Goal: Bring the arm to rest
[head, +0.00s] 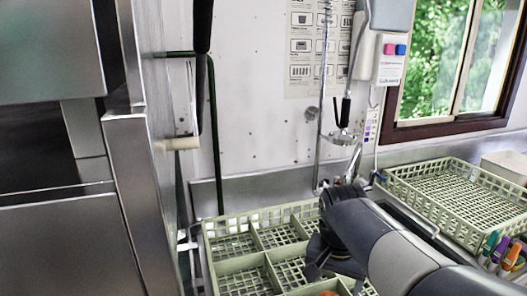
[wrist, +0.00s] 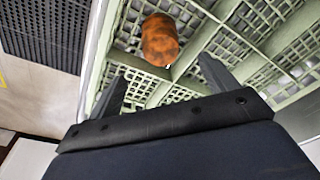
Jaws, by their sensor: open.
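My gripper (head: 322,262) hangs over the pale green divided rack (head: 228,222) in the head view, at the end of my arm. In the wrist view, the two dark fingers of my gripper (wrist: 160,72) stand wide apart with nothing between them. A mottled orange-brown rounded item (wrist: 160,38) is in the rack beyond the fingertips, apart from them. Only a sliver of an orange thing (head: 328,293) shows at the bottom edge of the head view. My arm hides part of the rack.
A second green rack (head: 450,190) stands at the right by the window, looking empty. Coloured pens or handles (head: 500,250) stand at the right edge. A spray hose (head: 343,135) hangs at the back wall. A steel machine (head: 50,200) fills the left.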

